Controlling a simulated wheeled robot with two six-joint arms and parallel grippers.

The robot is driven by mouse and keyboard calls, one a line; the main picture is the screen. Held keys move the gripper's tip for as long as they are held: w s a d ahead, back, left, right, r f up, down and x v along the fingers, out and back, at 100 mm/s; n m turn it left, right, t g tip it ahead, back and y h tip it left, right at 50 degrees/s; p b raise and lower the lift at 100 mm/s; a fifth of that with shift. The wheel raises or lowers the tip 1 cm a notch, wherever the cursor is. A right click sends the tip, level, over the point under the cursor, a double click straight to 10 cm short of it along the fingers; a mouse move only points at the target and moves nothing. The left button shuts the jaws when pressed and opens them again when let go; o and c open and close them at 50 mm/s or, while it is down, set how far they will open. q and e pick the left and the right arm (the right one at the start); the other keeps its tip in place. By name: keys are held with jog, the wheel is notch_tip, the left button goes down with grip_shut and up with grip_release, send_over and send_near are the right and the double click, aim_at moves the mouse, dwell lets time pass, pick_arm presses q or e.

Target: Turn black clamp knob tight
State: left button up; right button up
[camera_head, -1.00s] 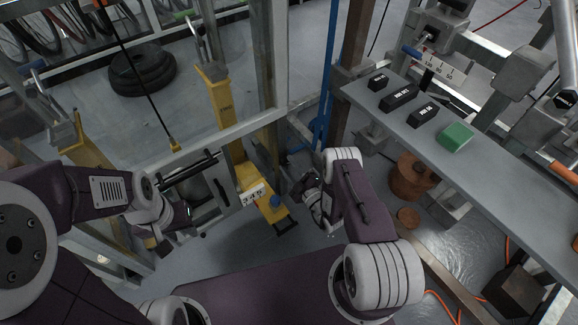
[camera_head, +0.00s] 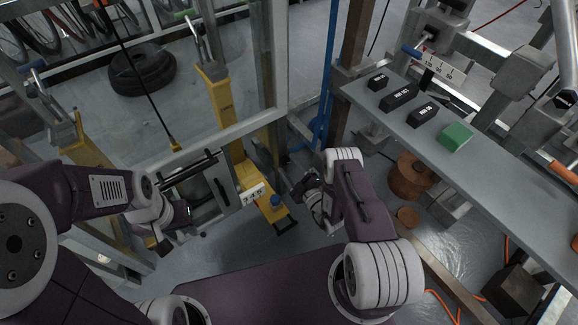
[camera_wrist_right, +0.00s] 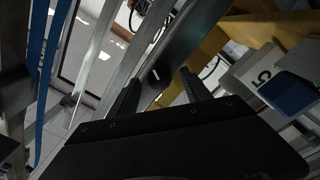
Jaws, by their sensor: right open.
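A round black knob (camera_wrist_right: 158,75) with a short white mark on its face sits ahead of my right gripper in the right wrist view. It appears between the two fingertips. My right gripper (camera_wrist_right: 161,84) is open, and I cannot tell whether either finger touches the knob. In the head view my right gripper (camera_head: 303,187) is beside the yellow fixture (camera_head: 262,190), and the knob cannot be made out there. My left gripper (camera_head: 160,243) is low at the left, below the grey framed panel (camera_head: 213,188); its fingers are too unclear to read.
A blue cap (camera_head: 276,200) and a white numbered tag (camera_head: 252,194) sit on the yellow fixture, close to my right gripper. A grey shelf (camera_head: 470,155) with black blocks and a green block (camera_head: 455,137) runs along the right. A blue upright (camera_head: 328,75) stands behind.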

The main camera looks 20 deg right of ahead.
jog(key=p+v, duration=0.3)
jog(key=v, duration=0.5)
jog(key=shift+s+p, duration=0.35)
jog(key=shift+p, duration=0.05)
jog(key=shift+d, duration=0.15)
